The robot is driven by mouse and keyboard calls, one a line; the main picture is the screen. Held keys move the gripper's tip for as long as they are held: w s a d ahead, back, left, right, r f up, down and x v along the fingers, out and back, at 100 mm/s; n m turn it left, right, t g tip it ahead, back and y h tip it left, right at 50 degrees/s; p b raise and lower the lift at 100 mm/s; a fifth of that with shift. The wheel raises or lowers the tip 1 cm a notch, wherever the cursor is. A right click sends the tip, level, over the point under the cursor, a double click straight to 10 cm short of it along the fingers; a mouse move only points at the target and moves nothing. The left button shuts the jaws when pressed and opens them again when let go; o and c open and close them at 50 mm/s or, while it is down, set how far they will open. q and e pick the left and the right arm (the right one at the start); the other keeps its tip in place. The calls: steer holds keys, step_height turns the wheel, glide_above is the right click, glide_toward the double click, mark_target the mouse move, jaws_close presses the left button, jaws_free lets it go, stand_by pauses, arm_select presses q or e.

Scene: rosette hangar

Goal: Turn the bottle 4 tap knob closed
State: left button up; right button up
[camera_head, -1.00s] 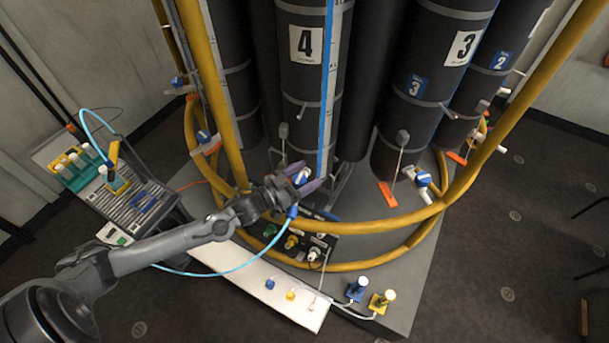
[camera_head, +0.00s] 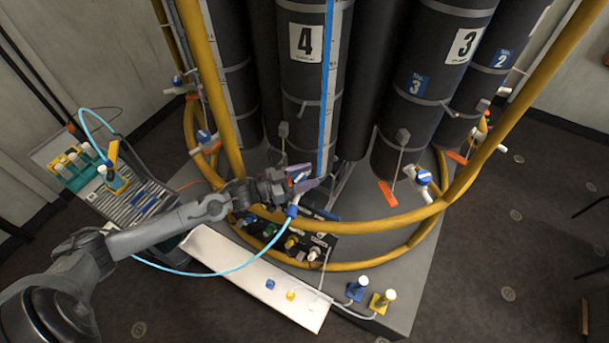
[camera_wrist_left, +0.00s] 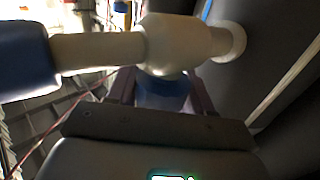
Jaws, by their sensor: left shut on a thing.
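Bottle 4 (camera_head: 303,75) is the tall black cylinder with a white "4" label. Its white tap (camera_wrist_left: 175,42) crosses the left wrist view, running into the dark bottle wall at right. The blue knob (camera_wrist_left: 162,92) sits under the tap body, between the two fingers. My left gripper (camera_head: 303,183) is at the foot of bottle 4, shut on the blue knob. In the head view the fingers largely cover the tap, so the knob's exact angle is hard to tell. A blue hose (camera_head: 292,211) hangs just below the gripper. My right gripper is not in view.
Yellow curved rails (camera_head: 385,231) pass in front of the bottles, close to my left wrist. A black panel with coloured connectors (camera_head: 290,243) and a white board (camera_head: 258,284) lie below. A grey rack (camera_head: 140,205) stands left. Bottle 3 (camera_head: 428,70) has its own blue-knobbed tap (camera_head: 424,178).

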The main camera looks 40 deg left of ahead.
arm_select(q)
steer(key=shift+d+m+g+h+b, duration=0.1)
steer(key=shift+m+g+h+b, duration=0.2)
steer(key=shift+m+g+h, duration=0.7)
steer(key=o, duration=1)
steer(key=shift+c, duration=0.2)
steer(key=shift+s, duration=0.15)
steer(key=v, duration=1)
steer(key=shift+s+a+f, duration=0.2)
steer(key=shift+s+a, duration=0.05)
